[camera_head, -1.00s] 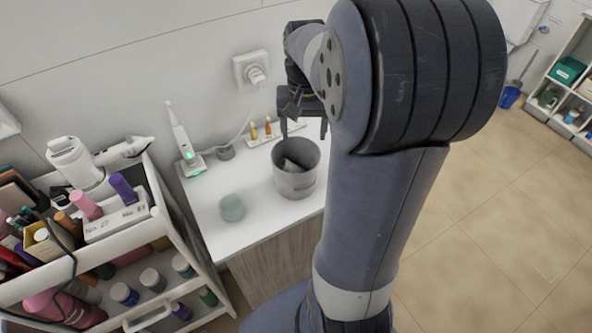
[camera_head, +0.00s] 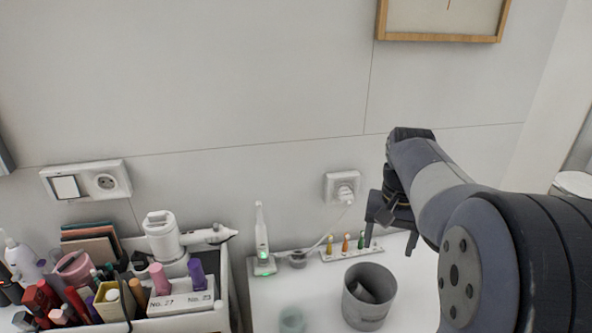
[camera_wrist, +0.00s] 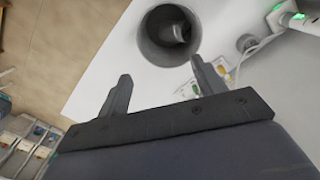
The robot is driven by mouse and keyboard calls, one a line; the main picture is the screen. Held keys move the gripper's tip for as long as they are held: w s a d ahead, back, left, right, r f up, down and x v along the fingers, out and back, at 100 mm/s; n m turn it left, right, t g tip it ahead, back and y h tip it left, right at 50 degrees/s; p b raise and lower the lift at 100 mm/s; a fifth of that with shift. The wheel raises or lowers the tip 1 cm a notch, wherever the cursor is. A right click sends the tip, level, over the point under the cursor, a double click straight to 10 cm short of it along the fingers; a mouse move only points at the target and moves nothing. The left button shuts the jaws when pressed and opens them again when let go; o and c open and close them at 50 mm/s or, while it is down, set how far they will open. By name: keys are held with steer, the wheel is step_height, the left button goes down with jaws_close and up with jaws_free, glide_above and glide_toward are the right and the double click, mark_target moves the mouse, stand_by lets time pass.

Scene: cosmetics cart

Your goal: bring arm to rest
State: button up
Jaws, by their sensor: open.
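My gripper (camera_head: 390,236) is at the right in the head view, above the back right of the white counter (camera_head: 270,300). In the wrist view my gripper (camera_wrist: 160,84) has its two fingers wide apart with nothing between them. A grey bin (camera_head: 368,296) stands on the counter, below and a little left of the gripper. In the wrist view the bin (camera_wrist: 145,38) lies beyond the fingertips, apart from them, with a grey object inside. My arm fills the lower right of the head view.
A cart (camera_head: 190,318) full of cosmetics stands at the left, with a white hair dryer (camera_head: 165,238) on it. An electric toothbrush (camera_head: 262,240), a strip with small coloured items (camera_head: 346,247) and a greenish jar (camera_head: 292,320) are on the counter. A plug sits in the wall socket (camera_head: 343,187).

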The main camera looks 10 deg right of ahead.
step_height(320, 180, down, 8)
steer(key=f, duration=0.1)
steer(key=shift+r+p, duration=2.5)
steer(key=shift+r, duration=0.25)
